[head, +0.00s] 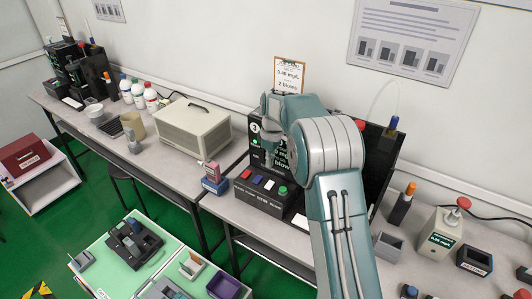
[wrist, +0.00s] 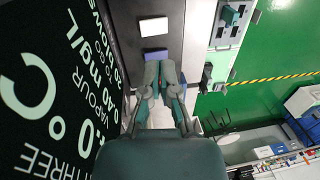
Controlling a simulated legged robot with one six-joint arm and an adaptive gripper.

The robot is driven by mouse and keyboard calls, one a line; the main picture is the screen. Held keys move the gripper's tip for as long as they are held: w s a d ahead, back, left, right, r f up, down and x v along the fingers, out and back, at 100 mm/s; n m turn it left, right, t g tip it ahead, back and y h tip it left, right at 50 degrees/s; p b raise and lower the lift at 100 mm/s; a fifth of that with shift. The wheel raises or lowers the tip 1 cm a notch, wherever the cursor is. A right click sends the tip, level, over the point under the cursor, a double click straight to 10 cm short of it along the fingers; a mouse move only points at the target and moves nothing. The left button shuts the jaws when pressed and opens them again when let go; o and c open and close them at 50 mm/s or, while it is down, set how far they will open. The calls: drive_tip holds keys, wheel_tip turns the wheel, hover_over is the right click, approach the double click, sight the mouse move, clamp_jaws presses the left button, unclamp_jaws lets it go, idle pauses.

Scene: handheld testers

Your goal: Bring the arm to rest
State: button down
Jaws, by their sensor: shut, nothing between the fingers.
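My gripper (wrist: 160,75) shows in the wrist view with its two fingers together and nothing held. It is in front of a dark panel with white lettering (wrist: 50,100), which fills the left of that view. A white button (wrist: 153,27) and a blue button (wrist: 155,55) show beyond the fingertips. In the head view my arm (head: 335,190) rises from the bottom and bends over toward the black display unit (head: 383,150).
A black button box (head: 262,198) stands below the bent arm. A small red and blue device (head: 212,180) and a beige case (head: 193,128) are to its left on the grey bench. A beige tester (head: 440,236) and an orange-topped handheld (head: 402,205) stand right.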

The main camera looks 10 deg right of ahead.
drive_tip(key=s+r+m+t, duration=0.3)
drive_tip(key=s+r+m, duration=0.1)
drive_tip(key=s+r, duration=1.25)
drive_tip(key=s+a+m+t+h, duration=0.1)
drive_tip(key=s+m+t, duration=0.2)
drive_tip(key=s, duration=1.7)
drive_tip(key=shift+s+f+m+t, duration=0.15)
drive_tip(key=shift+f+m+t, duration=0.2)
drive_tip(key=shift+m, duration=0.65)
